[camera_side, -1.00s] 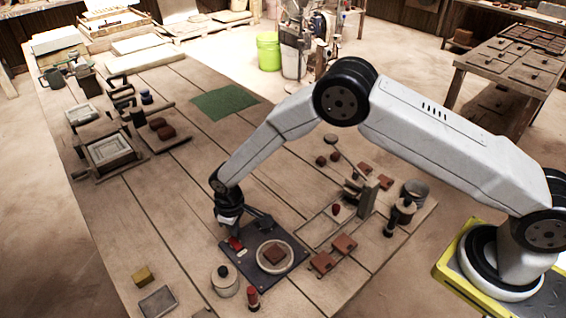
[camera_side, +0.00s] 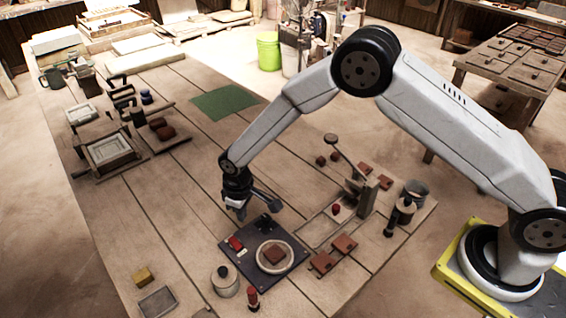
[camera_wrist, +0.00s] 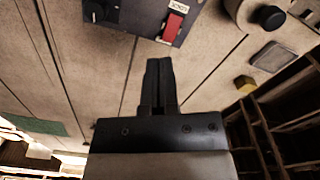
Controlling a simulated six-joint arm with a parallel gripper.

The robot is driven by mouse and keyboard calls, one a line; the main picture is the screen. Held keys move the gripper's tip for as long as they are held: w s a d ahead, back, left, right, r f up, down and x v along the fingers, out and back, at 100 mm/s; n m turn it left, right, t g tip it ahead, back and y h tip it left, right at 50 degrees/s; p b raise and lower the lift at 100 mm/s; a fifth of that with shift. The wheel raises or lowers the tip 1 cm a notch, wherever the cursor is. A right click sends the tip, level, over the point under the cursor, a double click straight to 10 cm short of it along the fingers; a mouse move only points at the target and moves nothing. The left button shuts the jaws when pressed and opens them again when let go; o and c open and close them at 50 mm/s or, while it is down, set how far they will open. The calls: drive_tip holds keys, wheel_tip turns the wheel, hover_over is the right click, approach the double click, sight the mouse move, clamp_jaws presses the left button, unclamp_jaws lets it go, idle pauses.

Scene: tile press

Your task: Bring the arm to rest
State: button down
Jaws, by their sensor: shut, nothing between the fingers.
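My gripper (camera_side: 241,212) is shut and empty, raised above the wooden table (camera_side: 205,160) just behind the dark base plate of a small device (camera_side: 232,262). In the wrist view my gripper (camera_wrist: 158,64) points toward that plate, with its fingers together over bare planks. A red rocker switch (camera_side: 235,243) sits on the plate; it also shows in the wrist view (camera_wrist: 173,26) beside a small white label. A brown clay tile (camera_side: 275,253) lies on the round pale disc (camera_side: 290,262) of the same device. My gripper touches none of these.
A lidded pot (camera_side: 224,280) and a red-topped stamp (camera_side: 253,297) stand in front of the device. A lever press (camera_side: 362,192) and several clay tiles (camera_side: 344,245) are to its right. A green mat (camera_side: 225,102) lies farther back. The planks left of my gripper are clear.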

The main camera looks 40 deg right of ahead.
drive_tip(key=s+d+r+m+t, duration=0.1)
drive_tip(key=s+d+r+m, duration=0.1)
drive_tip(key=s+d+r, duration=0.6)
drive_tip(key=s+d+r+m+t, duration=0.1)
drive_tip(key=s+d+r+m, duration=0.2)
drive_tip(key=s+d+r, duration=0.5)
drive_tip(key=shift+s+d, duration=1.25)
drive_tip(key=shift+s, duration=0.85)
